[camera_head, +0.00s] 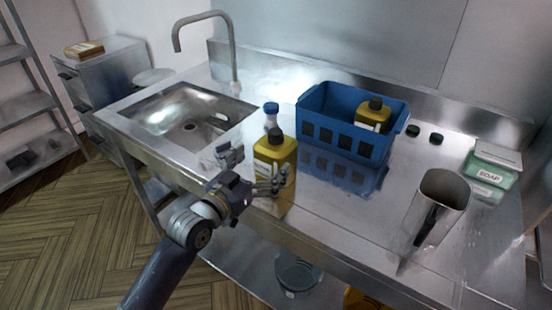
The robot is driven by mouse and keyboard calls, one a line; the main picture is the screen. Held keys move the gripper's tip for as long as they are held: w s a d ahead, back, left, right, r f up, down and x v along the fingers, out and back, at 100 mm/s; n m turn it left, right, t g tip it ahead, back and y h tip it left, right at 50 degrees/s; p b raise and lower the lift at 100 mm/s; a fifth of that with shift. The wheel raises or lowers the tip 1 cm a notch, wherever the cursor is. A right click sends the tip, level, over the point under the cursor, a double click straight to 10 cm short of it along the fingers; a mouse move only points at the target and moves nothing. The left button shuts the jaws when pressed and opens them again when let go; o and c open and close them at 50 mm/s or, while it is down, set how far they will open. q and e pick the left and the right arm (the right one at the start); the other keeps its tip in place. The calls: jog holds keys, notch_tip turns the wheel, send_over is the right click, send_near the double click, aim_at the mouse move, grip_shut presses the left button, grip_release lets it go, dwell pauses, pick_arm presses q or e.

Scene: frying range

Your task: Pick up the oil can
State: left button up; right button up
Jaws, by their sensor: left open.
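A yellow can with a black cap (275,152) stands upright on the steel counter, left of the blue basket. A second yellow can with a black cap (373,115) stands inside the basket. I cannot tell from labels which is the oil can. My left gripper (254,170) is open and empty at the counter's front edge, with its fingers spread close to the front of the nearer can. One finger overlaps the can's lower part in the picture; I cannot tell whether they touch. My right gripper is not in view.
The blue basket (340,138) stands behind the nearer can, and a blue-capped bottle (271,117) is beside it. A sink with a tap (235,60) is at left. The counter's middle front is clear.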

pick_arm(q)
jog(key=shift+p+x, duration=0.45)
jog(key=shift+x, duration=2.2)
jog(key=shift+s+d+f, duration=0.15)
jog(key=shift+d+f, duration=0.05)
jog(key=c, duration=1.4)
jog(key=shift+r, duration=0.1)
